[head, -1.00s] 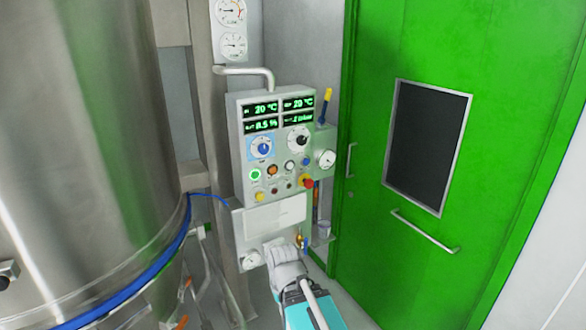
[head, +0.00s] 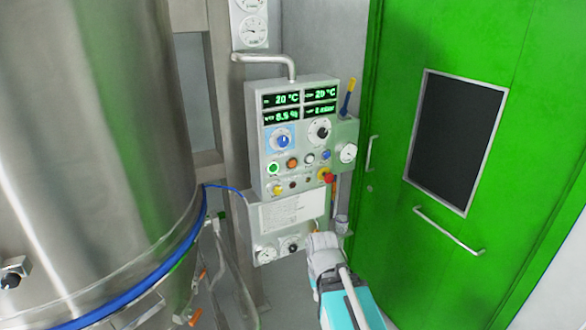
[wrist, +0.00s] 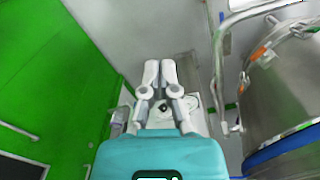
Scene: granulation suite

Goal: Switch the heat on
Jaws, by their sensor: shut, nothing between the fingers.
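The grey control panel (head: 300,140) is on the wall in the head view, with green displays reading 20 °C at the top. Below them are a blue dial (head: 281,139) and a dark dial (head: 320,130). The labels are too small to read, so I cannot tell which control is the heat. My gripper (head: 322,246) is below the panel, apart from these buttons. In the wrist view its fingers (wrist: 160,66) are together and empty.
A red emergency knob (head: 326,175) sits at the panel's lower right. A gauge (head: 348,152) and a yellow-topped handle (head: 349,85) stand at its right. A large steel vessel (head: 95,130) fills the left; a green door (head: 400,60) stands at the right.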

